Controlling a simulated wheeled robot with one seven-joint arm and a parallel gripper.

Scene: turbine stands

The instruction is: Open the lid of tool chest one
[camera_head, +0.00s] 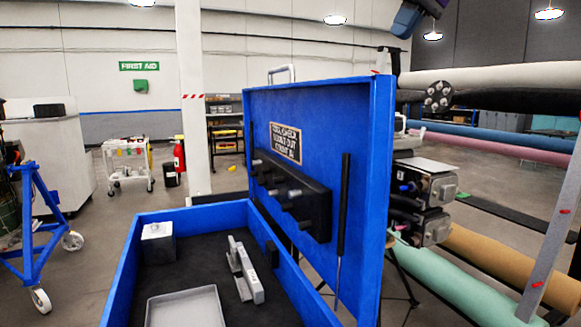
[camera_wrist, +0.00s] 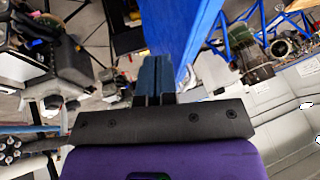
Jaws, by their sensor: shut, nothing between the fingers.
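The blue tool chest (camera_head: 120,258) stands open in the head view. Its lid (camera_head: 345,105) is raised roughly upright, with its inner face showing. The lid carries a label plate (camera_head: 286,143), a dark holder (camera_head: 290,193) and a long dark rod (camera_head: 343,205). My gripper (camera_wrist: 155,62) is shut and empty in the wrist view. A blue panel (camera_wrist: 183,28), probably the lid, is just beyond its fingertips; I cannot tell whether they touch. I cannot make out my gripper in the head view.
Inside the chest lie a grey block (camera_head: 158,243), a metal bracket (camera_head: 243,268) and a grey tray (camera_head: 186,308). Machinery (camera_head: 428,185) and long rolls (camera_head: 470,275) crowd the right behind the lid. A blue wheeled stand (camera_head: 35,232) is at left. Floor behind the chest is open.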

